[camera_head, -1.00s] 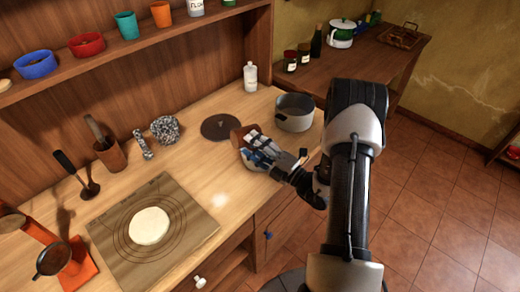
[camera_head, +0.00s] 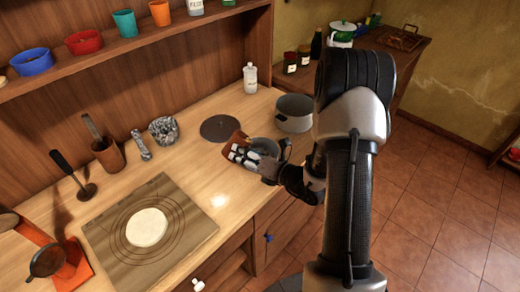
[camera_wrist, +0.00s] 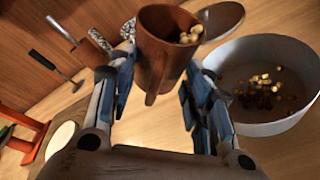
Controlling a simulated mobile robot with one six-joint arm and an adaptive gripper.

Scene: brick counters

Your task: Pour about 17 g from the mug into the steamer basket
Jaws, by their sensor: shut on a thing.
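My gripper (camera_wrist: 158,95) is shut on the brown mug (camera_wrist: 160,58), with a blue-padded finger on either side. The mug holds several small golden pieces, gathered near the right of its mouth, and appears tilted. In the head view the mug (camera_head: 236,141) is partly hidden by my gripper (camera_head: 250,153). A grey round vessel (camera_wrist: 235,65), which I take for the steamer basket, is to the right of the mug in the wrist view. Golden and darker pieces lie on its floor. The grey vessel (camera_head: 295,121) also shows in the head view, beside my gripper.
A dark round disc (camera_head: 220,128) lies behind the mug. A white bottle (camera_head: 250,78) stands near the back wall. A grey speckled bowl (camera_head: 163,131), a utensil crock (camera_head: 107,155) and a mat (camera_head: 183,226) with dough are to the left.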

